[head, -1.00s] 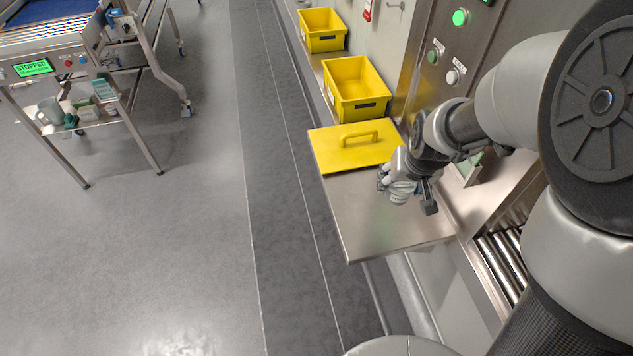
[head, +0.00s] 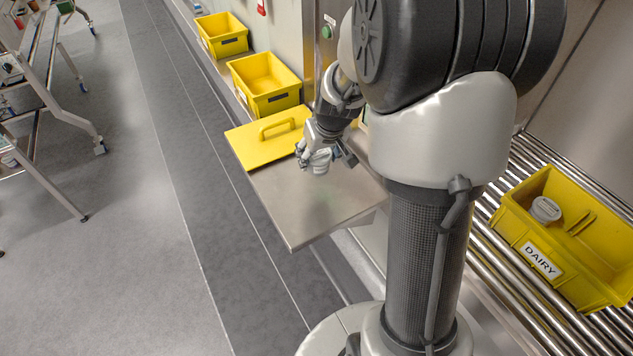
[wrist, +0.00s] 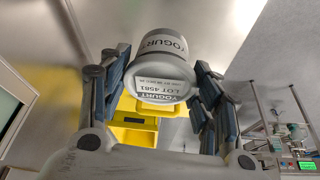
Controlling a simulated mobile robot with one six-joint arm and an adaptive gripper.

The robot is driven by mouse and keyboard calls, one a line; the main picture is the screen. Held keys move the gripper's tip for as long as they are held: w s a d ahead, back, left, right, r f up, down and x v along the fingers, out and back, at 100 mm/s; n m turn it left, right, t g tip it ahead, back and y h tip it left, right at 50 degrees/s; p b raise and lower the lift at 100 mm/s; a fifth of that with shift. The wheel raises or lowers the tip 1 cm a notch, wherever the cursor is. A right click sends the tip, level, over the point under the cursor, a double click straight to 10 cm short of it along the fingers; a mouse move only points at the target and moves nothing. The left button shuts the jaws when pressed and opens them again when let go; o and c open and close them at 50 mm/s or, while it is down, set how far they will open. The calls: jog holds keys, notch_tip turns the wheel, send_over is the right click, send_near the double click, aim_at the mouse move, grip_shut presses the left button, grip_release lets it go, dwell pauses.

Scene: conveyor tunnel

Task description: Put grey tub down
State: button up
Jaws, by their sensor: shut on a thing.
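The grey tub (wrist: 162,72), pale with a "YOGURT LOT 4581" label, sits between the blue-padded fingers of my gripper (wrist: 160,95) in the wrist view. My gripper is shut on it. In the head view my gripper (head: 330,160) is low over a bare steel shelf (head: 310,205), just right of a yellow lid with a handle (head: 272,135). The tub (head: 318,160) shows only as a small pale shape there. I cannot tell whether it touches the shelf.
Two yellow crates (head: 266,83) (head: 222,35) stand beyond the lid along the wall. At right, a yellow "DAIRY" crate (head: 503,226) holding another pale tub (head: 546,208) sits on rollers (head: 500,270). The shelf's near part is clear.

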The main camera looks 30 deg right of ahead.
aim_at(323, 167)
notch_tip(323, 167, down, 9)
jog(key=b, duration=0.3)
jog(key=shift+w+f, duration=0.1)
jog(key=shift+f, duration=0.1)
jog(key=shift+f+b, duration=0.1)
jog(key=shift+b, duration=0.3)
jog(key=o, duration=1.5)
jog(key=shift+r+p, duration=0.3)
jog(key=shift+r, duration=0.1)
jog(key=p+v, duration=0.4)
jog(key=v, duration=0.7)
jog(key=shift+s+r, duration=0.2)
jog(key=shift+r, duration=0.05)
jog(key=shift+w, duration=0.1)
